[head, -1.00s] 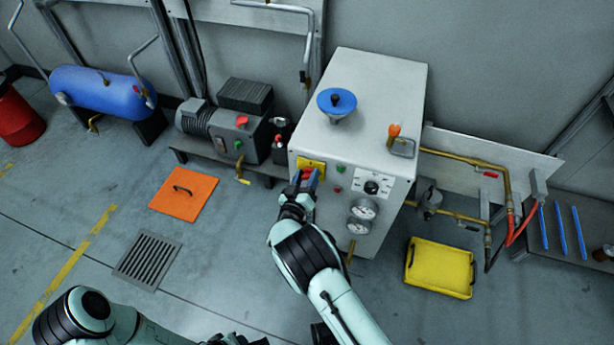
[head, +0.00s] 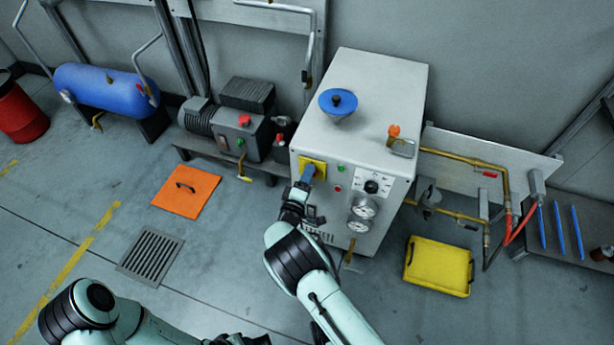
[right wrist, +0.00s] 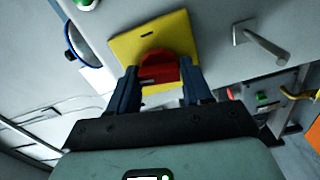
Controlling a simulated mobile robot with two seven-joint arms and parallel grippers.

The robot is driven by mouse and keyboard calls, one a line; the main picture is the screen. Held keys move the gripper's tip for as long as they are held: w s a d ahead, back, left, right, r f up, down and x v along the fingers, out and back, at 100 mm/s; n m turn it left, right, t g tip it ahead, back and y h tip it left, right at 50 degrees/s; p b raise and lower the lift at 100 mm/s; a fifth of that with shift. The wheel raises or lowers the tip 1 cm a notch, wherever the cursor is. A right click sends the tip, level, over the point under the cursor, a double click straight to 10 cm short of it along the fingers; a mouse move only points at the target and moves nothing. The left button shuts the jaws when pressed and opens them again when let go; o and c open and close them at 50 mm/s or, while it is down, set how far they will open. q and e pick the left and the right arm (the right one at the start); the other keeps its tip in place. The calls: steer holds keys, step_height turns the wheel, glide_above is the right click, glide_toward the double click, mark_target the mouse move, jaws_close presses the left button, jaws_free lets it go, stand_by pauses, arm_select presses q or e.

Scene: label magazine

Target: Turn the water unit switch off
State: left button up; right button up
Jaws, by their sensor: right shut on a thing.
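The water unit is a white cabinet (head: 375,85) with gauges and small buttons on its front. Its red switch knob (right wrist: 158,68) sits on a yellow plate (head: 319,163) at the front's upper left. My right gripper (head: 306,174) is at that plate. In the right wrist view its two blue fingers stand on either side of the red knob, shut on it. In the head view the gripper hides the knob. My left arm shows at the bottom left, but its fingers are not in view.
A black selector dial (head: 371,187) and gauges (head: 362,207) are right of the plate. A blue-capped funnel (head: 338,103) and an orange-topped fitting (head: 394,132) are on top. A yellow tray (head: 438,266) and an orange floor plate (head: 186,191) lie on the floor.

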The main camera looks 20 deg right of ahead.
arm_select(q)
steer(key=shift+s+r, duration=0.1)
arm_select(e)
steer(key=shift+f+n, duration=0.15)
steer(key=shift+n, duration=0.85)
arm_select(q)
steer(key=shift+d, duration=0.1)
arm_select(e)
steer(key=shift+s, duration=0.1)
steer(key=o, duration=1)
steer(key=shift+c, duration=0.2)
arm_select(q)
steer(key=shift+g+h, duration=0.3)
steer(key=shift+g, duration=0.3)
steer(key=s+r+p, duration=0.1)
steer(key=s+d+r+p, duration=0.1)
steer(key=s, duration=0.1)
steer(key=shift+s+d+r, duration=0.1)
steer(key=shift+d+r, duration=0.1)
steer(key=shift+r, duration=0.05)
arm_select(e)
steer(key=v, duration=1.3)
steer(key=shift+s+a, duration=0.1)
